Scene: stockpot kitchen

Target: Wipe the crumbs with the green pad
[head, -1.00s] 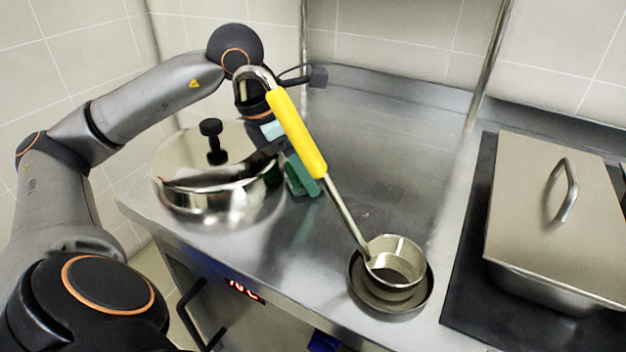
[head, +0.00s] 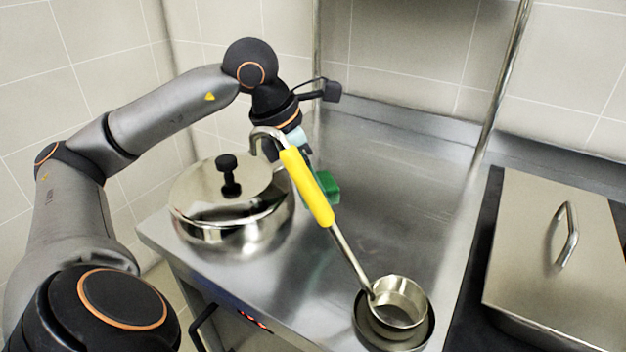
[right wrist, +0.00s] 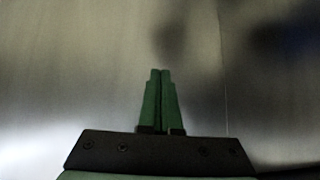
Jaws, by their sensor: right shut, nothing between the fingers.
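The green pad (head: 328,187) shows as a small block just right of the yellow ladle handle, low over or on the steel counter (head: 400,185). My left gripper (head: 313,172) is at the pad and appears shut on it; the ladle handle hides most of the fingers. I cannot tell whether the pad touches the counter. I cannot make out distinct crumbs on the counter. My right gripper (right wrist: 160,72) shows only in the right wrist view, its green fingers together and empty above a blurred grey surface.
A ladle (head: 305,187) with a yellow handle stands in a round metal dish (head: 430,330) in front of my left gripper. A lidded pot (head: 195,232) stands to the left. A lidded steel pan (head: 535,235) sits at right. The counter behind the ladle is clear.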

